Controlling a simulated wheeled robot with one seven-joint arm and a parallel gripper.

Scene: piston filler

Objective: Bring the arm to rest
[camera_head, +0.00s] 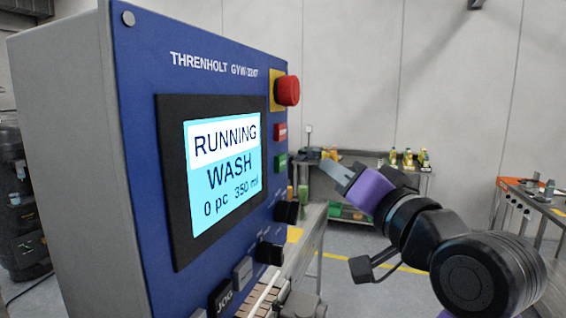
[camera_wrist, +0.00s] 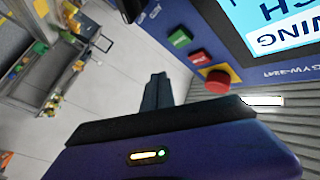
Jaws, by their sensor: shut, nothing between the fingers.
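My gripper (camera_head: 340,173) is in front of the blue control panel (camera_head: 140,62), to its right in the head view, with its arm reaching in from the lower right. The fingers are together and empty. In the wrist view the gripper (camera_wrist: 157,80) points at the floor side of the panel, apart from the buttons. The panel's screen (camera_head: 225,170) reads RUNNING, WASH, 0 pc, 350 ml. The red mushroom button (camera_head: 287,90) also shows in the wrist view (camera_wrist: 217,80). The green button (camera_head: 280,161) and a smaller red button (camera_head: 280,131) sit below it.
Black knobs (camera_head: 270,253) stick out low on the panel. A cart (camera_head: 405,180) with bottles stands against the back wall. A table (camera_head: 540,200) with metal parts is at the right. Open floor lies between them.

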